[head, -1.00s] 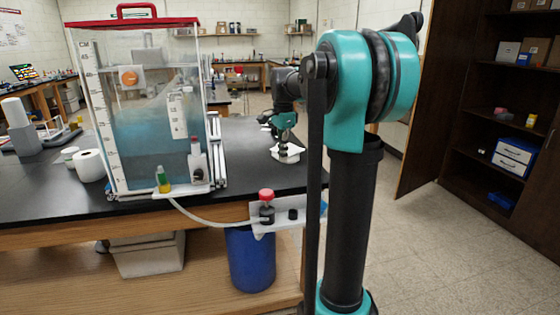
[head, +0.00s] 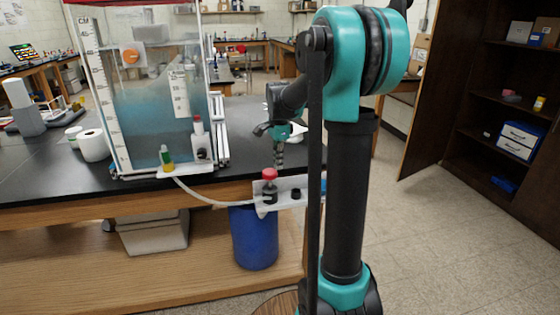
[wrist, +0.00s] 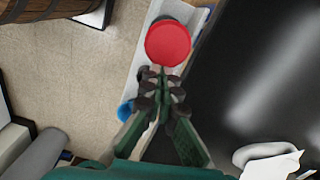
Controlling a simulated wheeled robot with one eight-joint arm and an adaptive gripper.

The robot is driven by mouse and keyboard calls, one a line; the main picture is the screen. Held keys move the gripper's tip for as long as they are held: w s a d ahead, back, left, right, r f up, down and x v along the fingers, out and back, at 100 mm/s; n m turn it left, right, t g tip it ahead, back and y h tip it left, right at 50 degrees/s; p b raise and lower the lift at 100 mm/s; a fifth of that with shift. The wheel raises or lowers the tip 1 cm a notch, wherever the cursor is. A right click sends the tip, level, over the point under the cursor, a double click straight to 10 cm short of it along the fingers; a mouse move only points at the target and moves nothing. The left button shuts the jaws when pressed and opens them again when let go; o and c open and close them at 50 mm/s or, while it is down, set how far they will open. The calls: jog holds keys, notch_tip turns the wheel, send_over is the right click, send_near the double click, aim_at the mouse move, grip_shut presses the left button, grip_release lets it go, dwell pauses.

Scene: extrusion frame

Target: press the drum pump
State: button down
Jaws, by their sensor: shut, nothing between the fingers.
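The drum pump (head: 269,194) has a red round cap on a dark body. It stands upright on a white bracket (head: 289,186) at the bench's front edge, above a blue drum (head: 254,236). In the wrist view the red cap (wrist: 168,43) is just beyond the fingertips and hides the pump body. My gripper (head: 279,164) points down, just above and slightly right of the cap in the head view. In the wrist view my gripper (wrist: 161,76) has its fingers together and empty. I cannot tell whether the tips touch the cap.
A clear tank (head: 150,100) of bluish liquid stands on the black bench left of the pump. A pale hose (head: 205,198) runs from the tank's foot to the pump. A black knob (head: 296,193) sits on the bracket right of the pump. A white crumpled item (wrist: 270,158) lies on the bench.

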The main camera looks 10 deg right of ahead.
notch_tip(320, 180, down, 5)
jog(key=shift+f, duration=0.1)
dwell(0.4)
notch_tip(320, 180, up, 13)
jog(key=d, duration=0.3)
jog(key=shift+w, duration=0.2)
jog(key=shift+a, duration=0.1)
dwell(3.2)
